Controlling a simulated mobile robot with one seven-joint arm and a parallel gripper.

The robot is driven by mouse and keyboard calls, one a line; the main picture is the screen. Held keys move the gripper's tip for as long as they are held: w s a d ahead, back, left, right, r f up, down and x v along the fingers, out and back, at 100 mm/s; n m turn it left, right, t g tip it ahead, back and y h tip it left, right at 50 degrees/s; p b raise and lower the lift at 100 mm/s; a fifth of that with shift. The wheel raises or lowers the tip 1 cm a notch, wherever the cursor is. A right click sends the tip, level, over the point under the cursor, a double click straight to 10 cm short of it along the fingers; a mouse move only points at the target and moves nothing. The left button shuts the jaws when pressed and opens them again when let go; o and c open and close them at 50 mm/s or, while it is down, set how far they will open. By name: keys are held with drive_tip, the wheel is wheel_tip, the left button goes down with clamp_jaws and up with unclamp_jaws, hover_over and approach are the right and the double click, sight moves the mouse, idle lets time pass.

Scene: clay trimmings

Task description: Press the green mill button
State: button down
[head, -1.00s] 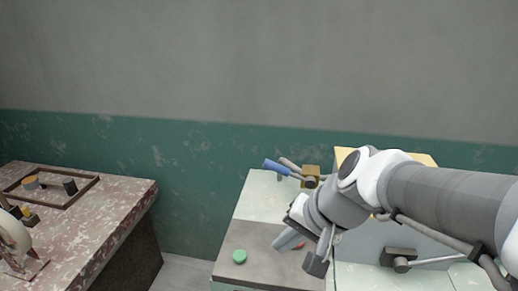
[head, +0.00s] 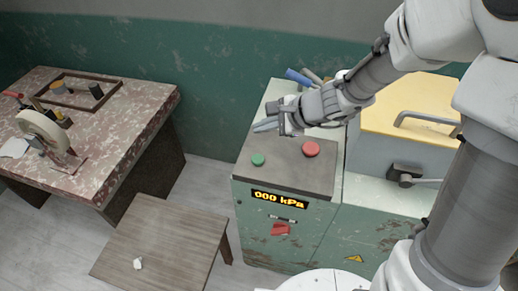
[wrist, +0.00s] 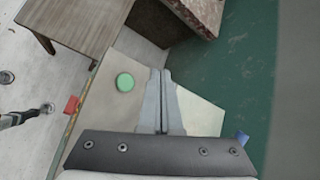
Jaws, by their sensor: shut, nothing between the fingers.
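The green mill button (head: 257,159) is a small round cap on the left of the grey panel (head: 290,178) on top of the pale green machine. It also shows in the wrist view (wrist: 125,82), to the left of my fingertips. My gripper (head: 262,126) is shut and empty. In the head view it appears above the panel, its tips a little behind the green button and apart from it. In the wrist view my closed fingers (wrist: 161,75) lie side by side, touching nothing that I can see.
A red button (head: 311,148) sits on the same panel, right of the green one. A display (head: 278,199) on the machine's front reads 000 kPa. A yellow-lidded box (head: 418,105) with a handle stands to the right. A wooden stool (head: 160,240) and a worn table (head: 120,135) are at the left.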

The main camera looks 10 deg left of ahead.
drive_tip(key=b, duration=0.6)
hover_over(262, 160)
wheel_tip(262, 160, down, 7)
drive_tip(key=shift+f, duration=0.15)
drive_tip(key=shift+f+b, duration=0.75)
idle(1.3)
drive_tip(key=shift+f+b, duration=0.45)
drive_tip(key=shift+b, duration=0.15)
